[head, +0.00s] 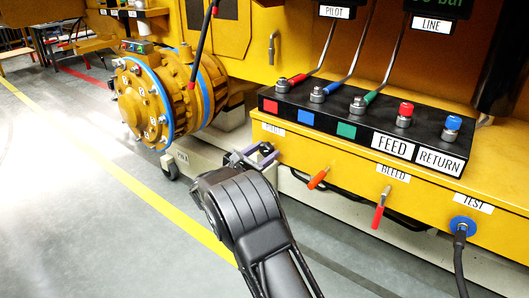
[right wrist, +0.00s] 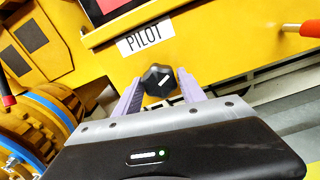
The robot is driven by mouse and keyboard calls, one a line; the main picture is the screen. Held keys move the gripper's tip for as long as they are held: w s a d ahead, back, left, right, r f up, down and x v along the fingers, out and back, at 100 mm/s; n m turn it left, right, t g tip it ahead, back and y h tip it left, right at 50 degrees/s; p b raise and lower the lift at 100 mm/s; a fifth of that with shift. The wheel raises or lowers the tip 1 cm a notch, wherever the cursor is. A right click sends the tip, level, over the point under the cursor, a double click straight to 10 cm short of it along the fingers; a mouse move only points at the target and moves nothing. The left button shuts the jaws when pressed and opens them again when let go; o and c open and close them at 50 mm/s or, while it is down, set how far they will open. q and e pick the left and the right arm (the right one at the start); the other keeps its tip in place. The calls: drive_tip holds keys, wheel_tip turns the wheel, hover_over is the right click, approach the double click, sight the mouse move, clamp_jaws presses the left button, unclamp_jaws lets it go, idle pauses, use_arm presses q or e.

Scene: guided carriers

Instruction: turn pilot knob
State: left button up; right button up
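Narrow gaps seem to show between fingers and knob. In the head view my right gripper (head: 251,153) is at the left end of the yellow front panel, and it largely hides the knob there. My left gripper is not in view.
Two red-handled valves, one at the left (head: 318,179) and the bleed valve (head: 381,206), stick out to the right of the gripper. A blue test port (head: 463,226) with a hose is farther right. A yellow flanged drum (head: 143,103) stands left. The floor in front is free.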

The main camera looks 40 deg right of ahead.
clamp_jaws()
idle(0.4)
drive_tip(key=shift+f+m+b, duration=0.15)
drive_tip(key=shift+m+b, duration=0.85)
drive_tip(key=shift+b, duration=0.25)
drive_tip(key=m+b, duration=0.3)
drive_tip(key=shift+w+m+b, duration=0.1)
drive_tip(key=shift+m+b, duration=0.7)
drive_tip(key=shift+b, duration=0.35)
drive_tip(key=shift+r+m, duration=0.2)
drive_tip(key=shift+m, duration=0.1)
